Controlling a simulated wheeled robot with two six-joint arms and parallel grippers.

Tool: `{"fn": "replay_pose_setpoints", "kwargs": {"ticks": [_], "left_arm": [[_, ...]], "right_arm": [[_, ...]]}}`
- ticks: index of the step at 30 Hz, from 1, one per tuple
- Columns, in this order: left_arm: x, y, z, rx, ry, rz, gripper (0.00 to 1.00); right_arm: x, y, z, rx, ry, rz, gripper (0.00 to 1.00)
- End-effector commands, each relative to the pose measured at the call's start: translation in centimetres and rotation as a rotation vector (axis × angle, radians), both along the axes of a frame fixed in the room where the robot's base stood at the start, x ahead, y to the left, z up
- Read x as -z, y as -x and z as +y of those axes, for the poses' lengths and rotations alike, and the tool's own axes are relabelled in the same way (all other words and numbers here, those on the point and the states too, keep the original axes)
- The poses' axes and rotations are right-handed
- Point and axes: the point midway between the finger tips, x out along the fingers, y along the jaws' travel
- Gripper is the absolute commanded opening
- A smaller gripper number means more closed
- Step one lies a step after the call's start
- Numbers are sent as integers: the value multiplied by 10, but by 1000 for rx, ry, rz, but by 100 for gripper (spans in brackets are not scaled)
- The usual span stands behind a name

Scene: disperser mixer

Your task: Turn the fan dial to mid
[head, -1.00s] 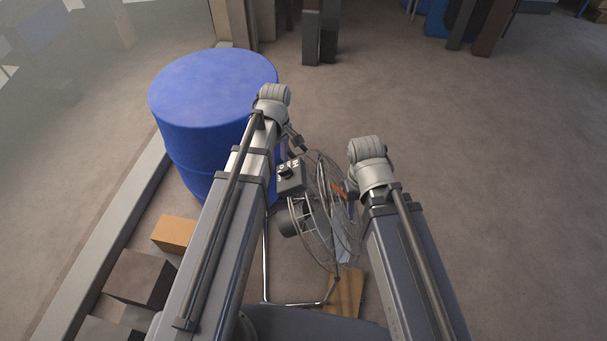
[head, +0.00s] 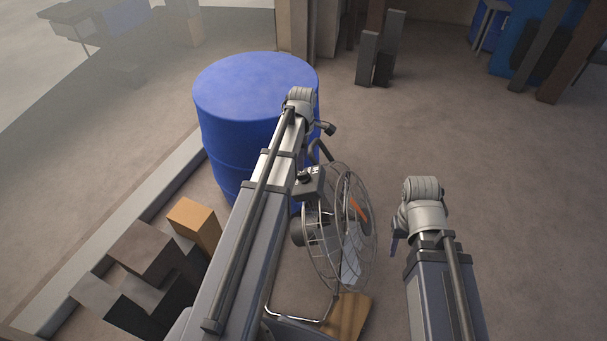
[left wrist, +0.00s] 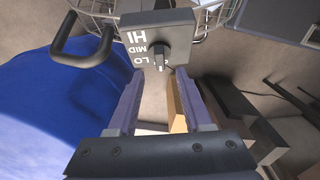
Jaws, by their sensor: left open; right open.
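The fan (head: 352,265) stands upright on a tube frame, with a dark control box (head: 312,186) on its upper left side. In the left wrist view the box face (left wrist: 185,28) reads HI, MID and LO, upside down. The fan dial (left wrist: 159,56) is a black knob with a pale mark towards the bottom; its exact setting is hard to tell. My left gripper (left wrist: 157,76) is open, its fingers just below the dial and apart from it. My right gripper (head: 396,242) is right of the fan, partly hidden.
A blue drum (head: 255,90) stands behind and left of the fan. A black looped handle (left wrist: 75,48) rises beside the box. An orange-brown box (head: 195,224) and dark blocks (head: 148,250) lie to the left. The floor to the right is clear.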

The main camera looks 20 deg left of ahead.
Motion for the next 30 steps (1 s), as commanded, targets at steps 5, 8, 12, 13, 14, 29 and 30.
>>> {"fn": "replay_pose_setpoints", "kwargs": {"ticks": [5,8,12,13,14,29,30], "left_arm": [[25,0,0,1,0,0,50],[39,0,0,1,0,0,50],[56,0,0,2,0,0,50],[59,0,0,2,0,0,50],[62,0,0,2,0,0,50],[67,0,0,2,0,0,42],[67,0,0,2,0,0,38]], "right_arm": [[25,0,0,0,0,0,50],[39,0,0,0,0,0,50],[56,0,0,0,0,0,50],[59,0,0,0,0,0,50],[62,0,0,0,0,0,50],[67,0,0,0,0,0,50],[67,0,0,0,0,0,50]]}}
